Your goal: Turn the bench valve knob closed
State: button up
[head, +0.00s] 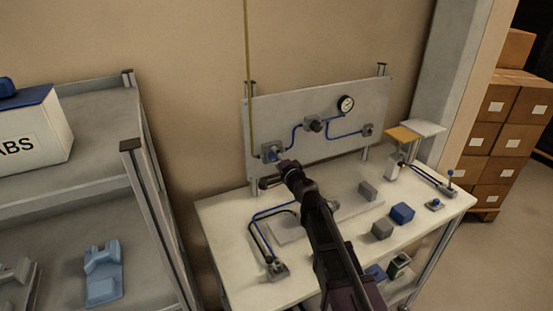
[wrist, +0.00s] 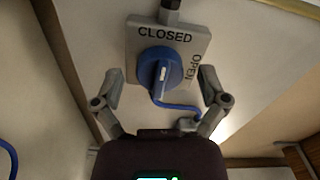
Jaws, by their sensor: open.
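The round blue valve knob (wrist: 160,70) sits on a grey square plate (wrist: 137,45) in the wrist view. The plate reads CLOSED above the knob and OPEN down its right side. The white mark on the knob runs roughly up and down, in line with the word CLOSED. My gripper (wrist: 161,75) is open, with one finger at each side of the knob and visible gaps to both. In the head view the knob (head: 276,154) is at the lower left of the upright panel, with my gripper (head: 275,179) just in front and below, partly hiding that area.
The upright grey panel (head: 350,110) also carries a gauge (head: 345,104), blue tubing and other fittings. The white bench (head: 225,215) holds grey blocks (head: 382,230), a blue block (head: 402,213) and another tubed fitting (head: 277,268). A shelf (head: 90,120) stands at the left.

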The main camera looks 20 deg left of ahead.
jog(key=v, duration=1.2)
dwell(0.5)
